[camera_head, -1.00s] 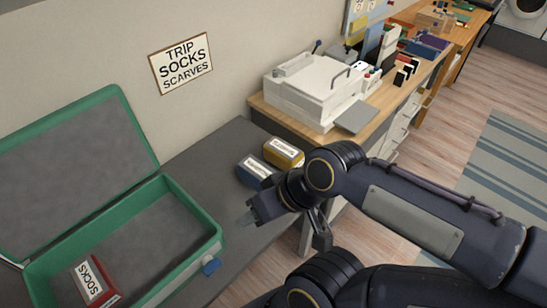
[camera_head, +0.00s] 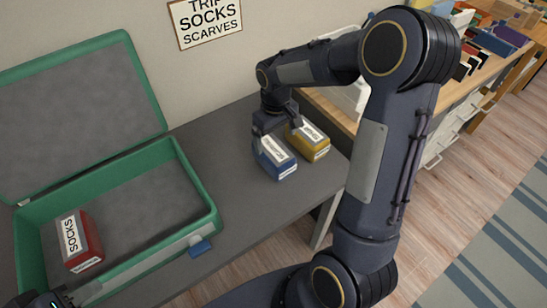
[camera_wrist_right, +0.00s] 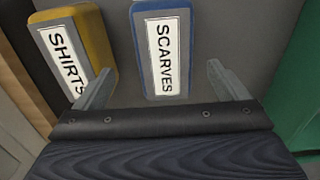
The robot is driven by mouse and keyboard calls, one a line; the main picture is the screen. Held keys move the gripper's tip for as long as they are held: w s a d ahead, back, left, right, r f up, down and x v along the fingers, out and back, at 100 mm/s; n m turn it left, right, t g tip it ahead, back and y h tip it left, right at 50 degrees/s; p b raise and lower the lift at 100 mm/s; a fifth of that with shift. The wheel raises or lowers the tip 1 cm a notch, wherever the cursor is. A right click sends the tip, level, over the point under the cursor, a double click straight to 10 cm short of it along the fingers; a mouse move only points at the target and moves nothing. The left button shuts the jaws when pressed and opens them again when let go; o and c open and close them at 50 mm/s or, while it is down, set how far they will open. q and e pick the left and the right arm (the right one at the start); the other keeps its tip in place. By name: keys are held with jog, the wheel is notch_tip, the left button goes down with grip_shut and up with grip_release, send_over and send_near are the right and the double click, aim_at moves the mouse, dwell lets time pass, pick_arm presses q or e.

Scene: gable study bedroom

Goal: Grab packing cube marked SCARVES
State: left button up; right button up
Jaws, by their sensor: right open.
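The blue packing cube (camera_head: 273,160) lies on the grey desk. In the right wrist view, its white label reads SCARVES on the blue cube (camera_wrist_right: 163,45). My right gripper (camera_head: 277,132) is over the back end of this cube in the head view. In the right wrist view, the right gripper (camera_wrist_right: 159,68) is open and empty, and the blue cube shows ahead between its fingertips. At the lower left of the head view, part of my left gripper (camera_head: 50,298) shows beside the suitcase's front edge; its fingers are not clear.
A yellow cube (camera_head: 310,142) marked SHIRTS (camera_wrist_right: 68,50) lies close to the right of the blue one. The open green suitcase (camera_head: 190,182) holds a red SOCKS cube (camera_head: 80,240). A wall sign (camera_head: 205,20) reads TRIP SOCKS SCARVES. Desk between suitcase and blue cube is clear.

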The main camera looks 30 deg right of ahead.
aim_at(273, 148)
jog(key=f, duration=0.6)
jog(key=shift+a+f, duration=0.1)
jog(key=shift+a, duration=0.25)
jog(key=shift+c, duration=0.4)
jog(key=shift+w, duration=0.1)
jog(key=c, duration=1.1)
